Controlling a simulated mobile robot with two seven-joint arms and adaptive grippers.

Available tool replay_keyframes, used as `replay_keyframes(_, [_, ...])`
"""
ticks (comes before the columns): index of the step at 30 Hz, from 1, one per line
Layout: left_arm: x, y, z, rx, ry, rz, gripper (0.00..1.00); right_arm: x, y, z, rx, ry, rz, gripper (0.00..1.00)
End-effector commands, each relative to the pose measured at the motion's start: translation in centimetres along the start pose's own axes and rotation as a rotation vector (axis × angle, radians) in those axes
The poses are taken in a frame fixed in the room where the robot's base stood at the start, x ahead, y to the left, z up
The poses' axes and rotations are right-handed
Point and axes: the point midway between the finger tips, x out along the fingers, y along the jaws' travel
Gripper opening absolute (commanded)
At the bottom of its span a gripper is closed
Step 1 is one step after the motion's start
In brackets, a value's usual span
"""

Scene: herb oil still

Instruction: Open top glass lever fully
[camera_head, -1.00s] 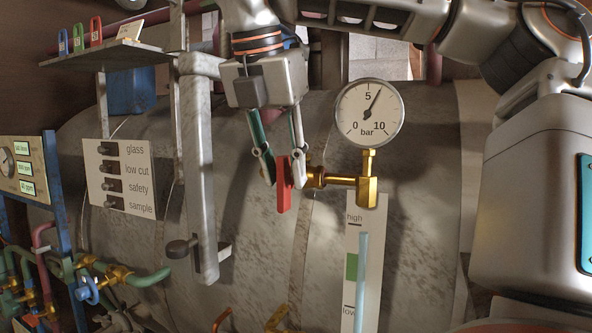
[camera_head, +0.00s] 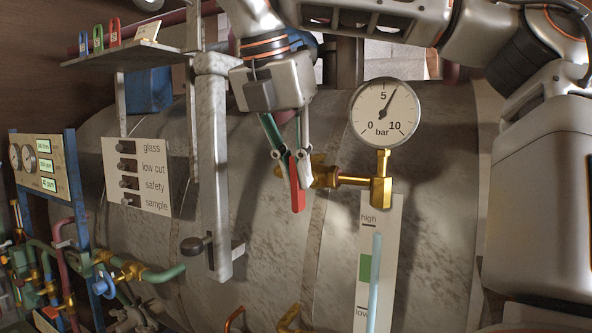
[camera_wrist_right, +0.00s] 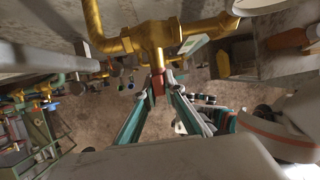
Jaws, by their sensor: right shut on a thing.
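The red lever (camera_head: 297,185) of the top glass valve hangs downward from the brass fitting (camera_head: 325,176) at the top of the level glass (camera_head: 375,275). My right gripper (camera_head: 290,154) comes down from above and is shut on the red lever's upper part, one finger on each side. In the right wrist view the red lever (camera_wrist_right: 158,83) shows between the fingertips, below the brass tee (camera_wrist_right: 155,38). My left gripper is not in view.
A round pressure gauge (camera_head: 385,112) stands right of my gripper on a brass stem.

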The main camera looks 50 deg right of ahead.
Motion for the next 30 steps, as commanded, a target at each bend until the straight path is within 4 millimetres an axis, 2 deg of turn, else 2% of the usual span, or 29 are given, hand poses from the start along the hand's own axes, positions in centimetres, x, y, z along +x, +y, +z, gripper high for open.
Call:
replay_keyframes(17, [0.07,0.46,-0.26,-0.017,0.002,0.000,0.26,-0.07,0.33,0.08,-0.025,0.001,-0.065,0.00])
replay_keyframes(18, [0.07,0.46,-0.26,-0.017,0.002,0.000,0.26,-0.08,0.33,0.08,-0.025,0.001,-0.064,0.12])
replay_keyframes(20, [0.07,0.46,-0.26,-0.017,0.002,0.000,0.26,-0.07,0.32,0.08,-0.025,0.001,-0.065,0.26])
replay_keyframes(30, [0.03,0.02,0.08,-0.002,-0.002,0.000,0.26,-0.04,0.30,0.00,-0.026,0.003,-0.066,0.26])
